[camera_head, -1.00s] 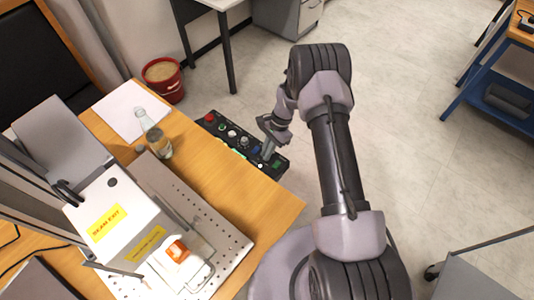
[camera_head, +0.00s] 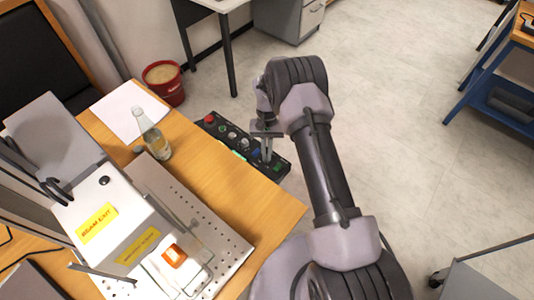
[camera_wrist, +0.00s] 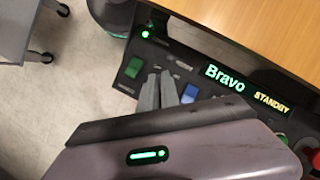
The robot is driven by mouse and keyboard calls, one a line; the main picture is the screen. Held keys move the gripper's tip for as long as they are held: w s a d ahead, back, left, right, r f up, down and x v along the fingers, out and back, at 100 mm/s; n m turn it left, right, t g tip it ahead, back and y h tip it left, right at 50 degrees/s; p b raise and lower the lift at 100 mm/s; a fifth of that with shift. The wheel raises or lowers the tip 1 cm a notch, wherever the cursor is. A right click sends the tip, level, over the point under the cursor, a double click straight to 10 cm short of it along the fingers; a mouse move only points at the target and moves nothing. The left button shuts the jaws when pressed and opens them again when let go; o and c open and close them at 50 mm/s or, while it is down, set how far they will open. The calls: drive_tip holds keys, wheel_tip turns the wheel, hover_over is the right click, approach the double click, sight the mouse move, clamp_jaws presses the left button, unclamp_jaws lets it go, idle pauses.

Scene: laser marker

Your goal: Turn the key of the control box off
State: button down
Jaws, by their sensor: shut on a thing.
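The black control box (camera_head: 222,131) sits along the far right edge of the wooden table, with a red button (camera_head: 210,118) at its far end. In the wrist view its panel (camera_wrist: 194,63) shows lit words "Bravo" and "STANDBY", a green switch (camera_wrist: 133,67) and a blue switch (camera_wrist: 189,93). My gripper (camera_head: 266,155) is at the near end of the box. In the wrist view my gripper (camera_wrist: 158,84) has its two fingers close together at the panel between these switches. It is shut on what seems to be the key, which the fingers hide.
A glass bottle (camera_head: 157,143) and white paper (camera_head: 128,112) are on the table (camera_head: 240,195) beside the box. The laser machine (camera_head: 105,215) fills the near left. A red bucket (camera_head: 164,83) stands on the floor.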

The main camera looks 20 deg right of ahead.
drive_tip(key=shift+n, duration=0.6)
drive_tip(key=shift+h, duration=0.3)
drive_tip(key=c, duration=1.6)
unclamp_jaws()
drive_tip(key=p+v, duration=0.5)
drive_tip(key=v, duration=1.2)
drive_tip(key=shift+w+r, duration=0.1)
drive_tip(key=shift+r, duration=0.1)
